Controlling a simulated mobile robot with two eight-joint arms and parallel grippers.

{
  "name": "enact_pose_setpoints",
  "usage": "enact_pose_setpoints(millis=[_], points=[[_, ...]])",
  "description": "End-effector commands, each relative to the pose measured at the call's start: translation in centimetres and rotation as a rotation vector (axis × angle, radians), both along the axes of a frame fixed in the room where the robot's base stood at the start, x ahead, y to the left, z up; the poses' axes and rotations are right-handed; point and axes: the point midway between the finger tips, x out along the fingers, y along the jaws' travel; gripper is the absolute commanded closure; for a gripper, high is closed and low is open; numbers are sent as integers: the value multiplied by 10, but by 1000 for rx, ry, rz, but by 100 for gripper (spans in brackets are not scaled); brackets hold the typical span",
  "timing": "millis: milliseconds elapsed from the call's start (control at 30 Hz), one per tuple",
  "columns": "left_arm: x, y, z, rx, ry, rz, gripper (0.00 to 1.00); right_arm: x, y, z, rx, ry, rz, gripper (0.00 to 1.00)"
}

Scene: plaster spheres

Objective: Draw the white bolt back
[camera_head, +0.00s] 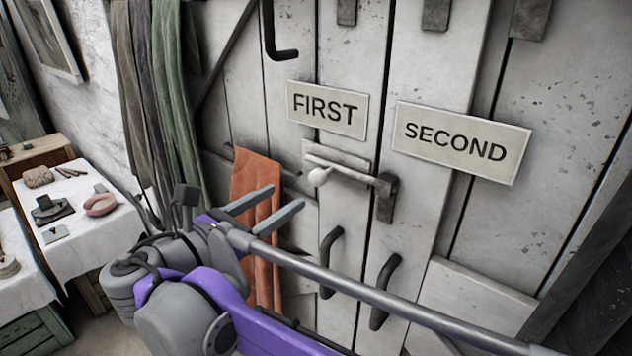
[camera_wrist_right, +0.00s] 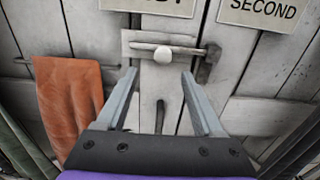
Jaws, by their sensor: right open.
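My left gripper is not in view.
Signs reading FIRST (camera_head: 327,109) and SECOND (camera_head: 461,142) hang above the bolt. Two dark handles (camera_head: 329,262) sit below it. An orange cloth (camera_head: 257,200) hangs left of the bolt, behind my gripper. A cloth-covered table (camera_head: 85,240) with small items stands at left.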

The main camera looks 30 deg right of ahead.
Motion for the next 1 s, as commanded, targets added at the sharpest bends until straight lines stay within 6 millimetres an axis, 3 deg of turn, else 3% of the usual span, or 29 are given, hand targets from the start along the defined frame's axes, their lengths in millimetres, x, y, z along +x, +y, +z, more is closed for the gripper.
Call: enact_pose_setpoints(millis=[500,700,1000], points=[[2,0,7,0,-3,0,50,33,-82,1,0,-1,-5,31],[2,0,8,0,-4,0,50,39,-96,0,1,-2,-2,31],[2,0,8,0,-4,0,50,39,-97,0,2,-1,-1,33]])
